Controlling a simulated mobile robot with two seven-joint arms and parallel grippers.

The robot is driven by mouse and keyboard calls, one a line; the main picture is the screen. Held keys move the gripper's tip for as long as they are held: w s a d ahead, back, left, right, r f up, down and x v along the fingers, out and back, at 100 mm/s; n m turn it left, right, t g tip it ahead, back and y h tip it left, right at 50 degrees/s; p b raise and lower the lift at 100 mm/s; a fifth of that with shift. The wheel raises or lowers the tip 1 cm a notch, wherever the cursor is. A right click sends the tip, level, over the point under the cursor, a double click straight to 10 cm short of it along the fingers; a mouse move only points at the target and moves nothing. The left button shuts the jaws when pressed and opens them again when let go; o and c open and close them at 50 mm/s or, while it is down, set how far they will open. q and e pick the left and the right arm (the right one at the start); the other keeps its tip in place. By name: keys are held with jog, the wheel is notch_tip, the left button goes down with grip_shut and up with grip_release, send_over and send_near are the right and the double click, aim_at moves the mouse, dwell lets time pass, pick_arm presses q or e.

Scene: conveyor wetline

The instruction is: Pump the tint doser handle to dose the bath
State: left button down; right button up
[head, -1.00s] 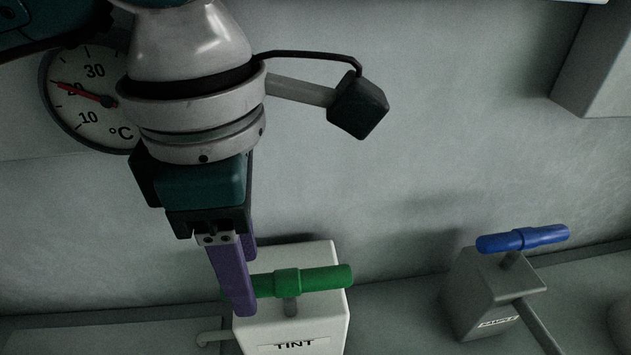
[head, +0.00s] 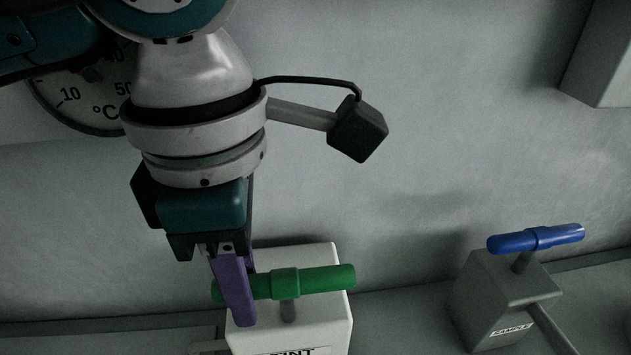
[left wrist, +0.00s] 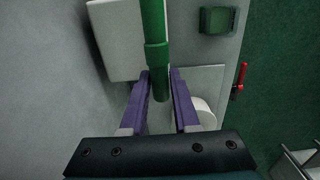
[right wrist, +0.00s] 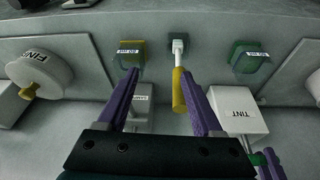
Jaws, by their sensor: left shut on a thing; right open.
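The white tint doser box (head: 331,312), labelled TINT, stands low in the middle of the head view. Its green handle (head: 318,279) lies across the top on a short grey stem (head: 288,310). My left gripper (head: 240,300) points down and is shut around the handle's left end. In the left wrist view the green handle (left wrist: 154,30) runs down between the two purple fingers (left wrist: 158,85). My right gripper (right wrist: 166,88) shows only in its own wrist view; it is open. The tint doser (right wrist: 239,112) is right of it there.
A grey SAMPLE box (head: 497,297) with a blue handle (head: 536,239) stands to the right. A dial in °C (head: 75,112) is on the wall behind my left arm. In the right wrist view a yellow-gripped tool or lever (right wrist: 179,90) lies between the open fingers.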

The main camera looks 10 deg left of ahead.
dwell(0.4)
pick_arm(q)
jog(key=shift+r+p, duration=1.9)
jog(key=shift+r, duration=0.65)
notch_tip(320, 180, down, 5)
jog(key=b, duration=0.5)
jog(key=shift+f, duration=0.1)
jog(key=shift+r+p, duration=1.85)
jog(key=shift+r, duration=0.65)
notch_tip(320, 180, down, 5)
jog(key=b, duration=0.4)
jog(key=shift+r+b, duration=0.15)
jog(key=shift+b, duration=0.15)
jog(key=c, duration=1.1)
grip_release()
jog(key=shift+o, duration=2.1)
